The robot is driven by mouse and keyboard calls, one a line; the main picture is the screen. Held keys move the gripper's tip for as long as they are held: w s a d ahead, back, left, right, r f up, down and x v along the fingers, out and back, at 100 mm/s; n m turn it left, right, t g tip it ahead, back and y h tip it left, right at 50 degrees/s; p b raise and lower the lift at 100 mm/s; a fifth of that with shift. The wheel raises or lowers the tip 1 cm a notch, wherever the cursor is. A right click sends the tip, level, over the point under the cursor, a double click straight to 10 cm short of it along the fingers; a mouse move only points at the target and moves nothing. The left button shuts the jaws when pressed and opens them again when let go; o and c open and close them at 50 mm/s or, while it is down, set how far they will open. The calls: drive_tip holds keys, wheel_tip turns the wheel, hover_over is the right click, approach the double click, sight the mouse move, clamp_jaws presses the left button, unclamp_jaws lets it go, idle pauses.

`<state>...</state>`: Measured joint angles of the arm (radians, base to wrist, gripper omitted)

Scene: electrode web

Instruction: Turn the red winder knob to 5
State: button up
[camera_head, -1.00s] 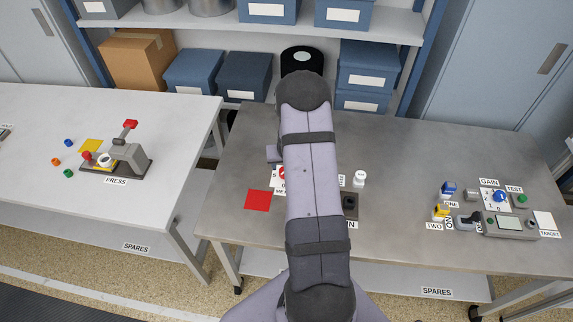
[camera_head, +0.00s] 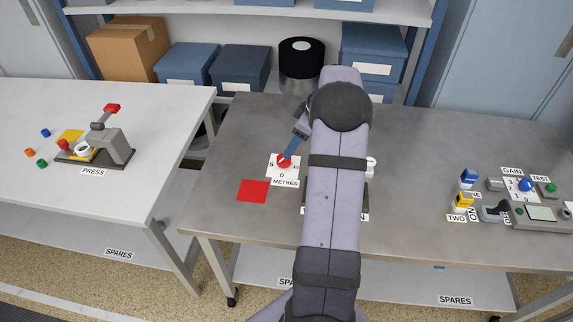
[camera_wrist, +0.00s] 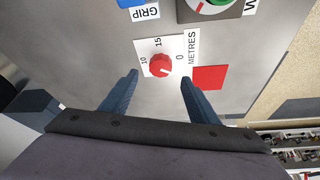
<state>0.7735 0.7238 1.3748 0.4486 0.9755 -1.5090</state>
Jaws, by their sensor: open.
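The red winder knob (camera_head: 284,163) sits on a white dial card marked METRES (camera_head: 287,174) on the grey bench. In the head view a 5 shows at the card's left and a 0 below the knob. In the wrist view the knob (camera_wrist: 160,66) shows with 10, 15 and 0 around it. The knob's pointer setting is too small to read surely. My gripper (camera_wrist: 159,77) is open, its two blue fingers apart with the knob between and just beyond their tips. In the head view my gripper (camera_head: 287,154) is over the knob; contact cannot be told.
A flat red square (camera_head: 252,191) lies beside the dial card. A control group with a blue GAIN knob (camera_head: 526,184) stands at the right. The press (camera_head: 100,143) is on the left table. My arm covers part of the bench middle.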

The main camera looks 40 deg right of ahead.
sight(284, 162)
drive_tip(key=shift+p+x, duration=1.15)
drive_tip(key=shift+x, duration=2.4)
drive_tip(key=shift+a, duration=0.1)
drive_tip(key=c, duration=1)
